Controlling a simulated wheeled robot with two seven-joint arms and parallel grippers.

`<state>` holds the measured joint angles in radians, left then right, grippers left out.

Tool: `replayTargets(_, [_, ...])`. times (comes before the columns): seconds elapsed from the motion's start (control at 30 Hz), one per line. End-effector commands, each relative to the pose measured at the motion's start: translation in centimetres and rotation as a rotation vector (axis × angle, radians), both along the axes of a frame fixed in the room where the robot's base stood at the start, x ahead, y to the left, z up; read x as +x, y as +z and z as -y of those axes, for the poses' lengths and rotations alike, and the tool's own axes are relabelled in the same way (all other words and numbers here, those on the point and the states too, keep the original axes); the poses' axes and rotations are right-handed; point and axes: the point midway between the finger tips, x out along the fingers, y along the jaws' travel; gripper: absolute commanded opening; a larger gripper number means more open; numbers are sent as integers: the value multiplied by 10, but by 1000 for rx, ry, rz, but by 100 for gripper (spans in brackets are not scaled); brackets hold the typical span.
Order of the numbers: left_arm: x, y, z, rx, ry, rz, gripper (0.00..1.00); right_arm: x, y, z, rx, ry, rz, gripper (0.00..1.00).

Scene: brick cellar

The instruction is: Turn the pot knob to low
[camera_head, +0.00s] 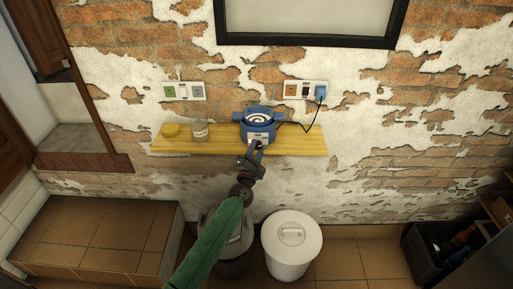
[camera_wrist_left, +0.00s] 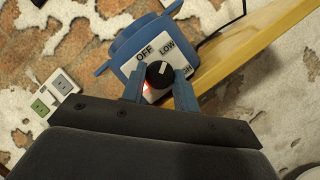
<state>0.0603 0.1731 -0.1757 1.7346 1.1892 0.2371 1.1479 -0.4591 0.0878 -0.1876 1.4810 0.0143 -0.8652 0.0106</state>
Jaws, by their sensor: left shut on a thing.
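The blue pot (camera_head: 257,131) stands on the wooden shelf against the wall, with its control panel facing me. In the left wrist view, its round black knob (camera_wrist_left: 159,75) sits on a white panel marked OFF, LOW and a partly covered word on the right. The knob's pale mark points up and slightly right, roughly toward LOW. A red light glows at the knob's lower left. My left gripper (camera_head: 256,148) is at the pot's front, its two blue fingers on either side of the knob and shut on it. My right gripper is not in view.
The wooden shelf (camera_head: 300,142) also holds a glass jar (camera_head: 201,132) and a yellow round item (camera_head: 170,130), left of the pot. A black cord runs to a blue plug (camera_head: 320,91) in the right socket. A white lidded bin (camera_head: 291,250) stands below.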

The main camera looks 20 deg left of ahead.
Motion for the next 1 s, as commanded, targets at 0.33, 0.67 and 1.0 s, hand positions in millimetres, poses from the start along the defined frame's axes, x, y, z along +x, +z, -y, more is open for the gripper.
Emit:
replayTargets(0.33, [0, -1, 0, 14, -1, -5, 7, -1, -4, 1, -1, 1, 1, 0])
replayTargets(0.67, [0, 0, 0, 13, 0, -4, 52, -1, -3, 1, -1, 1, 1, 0])
replayTargets(1.0, [-8, -5, 0, 13, 0, -4, 52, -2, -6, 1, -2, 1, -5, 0])
